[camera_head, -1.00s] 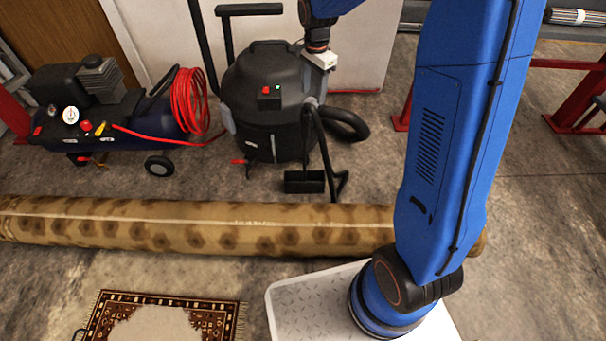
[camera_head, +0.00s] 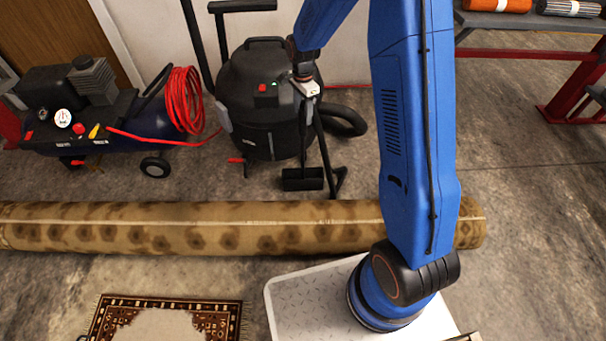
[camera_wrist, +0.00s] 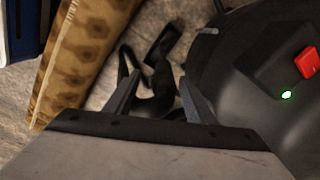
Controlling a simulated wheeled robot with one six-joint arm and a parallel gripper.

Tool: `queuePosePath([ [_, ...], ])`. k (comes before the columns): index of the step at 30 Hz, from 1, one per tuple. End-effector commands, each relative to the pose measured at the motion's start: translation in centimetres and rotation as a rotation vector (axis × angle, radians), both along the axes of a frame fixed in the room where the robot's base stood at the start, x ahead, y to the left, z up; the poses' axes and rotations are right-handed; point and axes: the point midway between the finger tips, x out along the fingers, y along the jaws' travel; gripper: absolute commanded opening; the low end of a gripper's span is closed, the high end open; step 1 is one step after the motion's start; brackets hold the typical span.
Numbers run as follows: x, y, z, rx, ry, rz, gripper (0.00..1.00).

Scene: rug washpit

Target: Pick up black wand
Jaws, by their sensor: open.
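The black wand (camera_head: 324,150) leans at the front right of the black vacuum (camera_head: 262,130), its flat floor head (camera_head: 303,180) on the concrete. My gripper (camera_head: 307,90) is near the wand's upper part, in front of the vacuum; its fingers are too small to make out there. In the wrist view my gripper (camera_wrist: 160,98) is open, with two grey fingers apart. Dark parts of the wand (camera_wrist: 161,82) show between and beyond the fingertips. I cannot tell whether the fingers touch it.
A rolled patterned rug (camera_head: 200,228) lies across the floor in front of the vacuum. A compressor (camera_head: 105,115) with a red hose (camera_head: 183,100) stands at left. A small rug (camera_head: 170,318) lies at front left. A red-framed rack (camera_head: 520,40) stands at right. The vacuum (camera_wrist: 235,75) is close beside the right finger.

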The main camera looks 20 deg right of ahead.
Motion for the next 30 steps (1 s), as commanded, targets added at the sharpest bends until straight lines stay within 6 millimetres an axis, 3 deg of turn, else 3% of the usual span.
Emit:
queuePosePath([
  [4, 0.0, 0.0, -2.0, 0.000, 0.001, 0.000, 0.50],
  [14, 0.2, -0.1, -3.7, 0.000, 0.001, 0.000, 0.50],
  [24, 0.9, -0.2, -7.7, 0.000, 0.001, 0.001, 0.50],
  [30, 0.9, -0.2, -8.0, 0.000, -0.001, 0.000, 0.50],
])
